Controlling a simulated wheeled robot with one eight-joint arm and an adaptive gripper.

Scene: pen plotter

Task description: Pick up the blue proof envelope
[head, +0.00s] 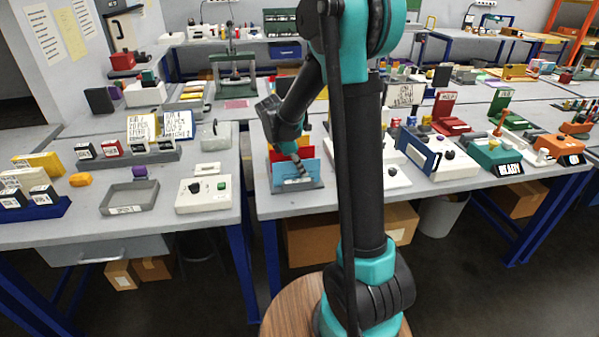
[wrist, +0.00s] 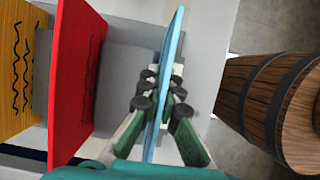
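The blue proof envelope (wrist: 160,95) is a thin light blue sheet, seen almost edge-on in the wrist view. In the head view the envelope (head: 312,170) stands upright at the front of a grey rack (head: 284,188), partly hidden by my gripper. My gripper (wrist: 160,90) has its dark finger pads on both sides of the envelope, close against its faces, and looks shut on it. In the head view my gripper (head: 298,164) points down at the rack. I cannot tell whether the envelope's lower edge touches the rack.
A red upright panel (wrist: 75,75) and a yellow one (wrist: 14,65) with black squiggles stand left of the envelope in the wrist view. A grey tray (head: 128,198) and a white control box (head: 203,194) sit on the left table. The floor shows between the tables.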

